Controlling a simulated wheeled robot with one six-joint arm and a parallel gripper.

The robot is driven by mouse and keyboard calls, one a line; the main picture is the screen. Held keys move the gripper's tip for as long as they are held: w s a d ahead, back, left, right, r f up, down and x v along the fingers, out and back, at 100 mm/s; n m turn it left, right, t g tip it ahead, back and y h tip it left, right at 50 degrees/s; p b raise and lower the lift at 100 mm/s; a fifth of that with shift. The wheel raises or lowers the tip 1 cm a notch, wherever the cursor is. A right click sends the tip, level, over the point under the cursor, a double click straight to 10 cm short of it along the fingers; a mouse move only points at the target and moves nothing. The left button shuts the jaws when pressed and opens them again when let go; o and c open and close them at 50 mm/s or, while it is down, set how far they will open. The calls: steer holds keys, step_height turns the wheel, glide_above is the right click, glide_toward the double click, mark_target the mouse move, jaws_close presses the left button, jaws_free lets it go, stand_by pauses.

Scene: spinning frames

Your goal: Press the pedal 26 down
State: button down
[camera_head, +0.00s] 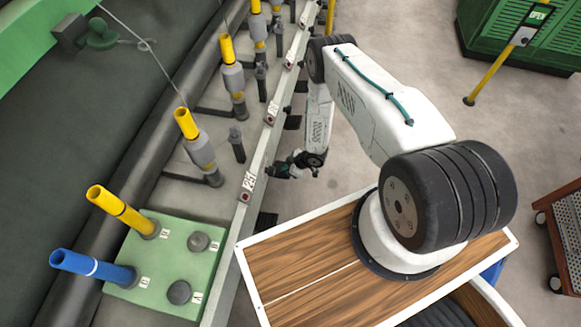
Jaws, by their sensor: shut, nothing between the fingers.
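A long pale rail runs diagonally with white number plates on it. The plate that seems to read 26 (272,110) is above the plate that seems to read 25 (249,182). Small dark pedals stick out low on the rail's right side; one dark pedal (292,122) is near plate 26, and I cannot tell for certain that it is pedal 26. Another dark pedal (265,222) is below plate 25. My gripper (272,171) is shut and empty, beside the rail's right side between these two plates. Whether it touches anything is unclear.
Yellow-topped spindles (190,130) stand in a row left of the rail. A green panel (165,250) holds a blue and a yellow tube. A green cabinet (520,35) with a yellow post stands top right.

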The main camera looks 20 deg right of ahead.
steer(key=shift+f, duration=0.9)
steer(key=s+d+r, duration=0.3)
steer(key=s+d, duration=0.1)
steer(key=d, duration=0.2)
steer(key=shift+s+r, duration=0.25)
stand_by(1.6)
